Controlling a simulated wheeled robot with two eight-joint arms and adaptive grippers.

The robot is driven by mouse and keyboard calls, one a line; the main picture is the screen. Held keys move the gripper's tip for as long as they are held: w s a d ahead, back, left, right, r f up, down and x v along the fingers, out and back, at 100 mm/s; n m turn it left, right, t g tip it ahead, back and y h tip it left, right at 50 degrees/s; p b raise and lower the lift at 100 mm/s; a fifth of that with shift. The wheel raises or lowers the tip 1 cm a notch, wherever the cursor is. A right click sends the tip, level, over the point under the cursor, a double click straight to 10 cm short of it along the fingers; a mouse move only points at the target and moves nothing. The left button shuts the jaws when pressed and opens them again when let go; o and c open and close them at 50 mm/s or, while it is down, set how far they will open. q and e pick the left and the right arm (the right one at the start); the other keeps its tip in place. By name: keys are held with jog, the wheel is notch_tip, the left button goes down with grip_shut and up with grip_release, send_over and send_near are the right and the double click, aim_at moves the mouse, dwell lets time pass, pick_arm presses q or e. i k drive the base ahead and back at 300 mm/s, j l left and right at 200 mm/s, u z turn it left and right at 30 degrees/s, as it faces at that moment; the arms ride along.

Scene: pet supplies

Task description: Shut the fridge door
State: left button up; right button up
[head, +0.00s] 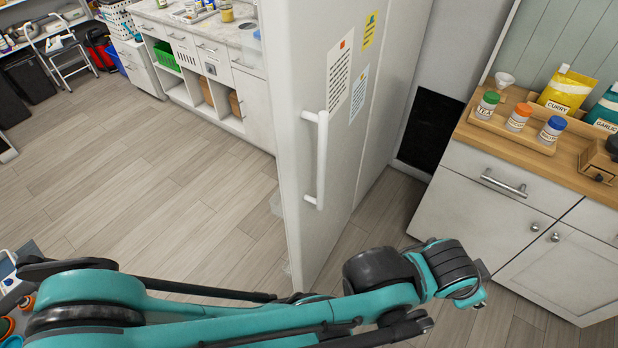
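The fridge door (305,110) is a tall white slab in the middle of the head view. It stands open, its outer face turned to the right and its narrow edge toward me. A white vertical bar handle (321,160) is on the outer face near that edge. Small pale parts stick out low on its left, inner side. A teal and black arm of mine crosses the bottom of the view from the left, and its far end is right of the door's lower edge. I cannot tell whether it touches the door. No gripper fingers show.
At right, a white cabinet (478,206) with a wooden top carries spice jars (518,117) and pouches. A white shelf counter (192,50) stands behind the door at left. The wood floor (140,180) at left is clear. A folding step stool (63,55) is farther back.

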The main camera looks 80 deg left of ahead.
aim_at(313, 50)
jog(key=u, duration=2.25)
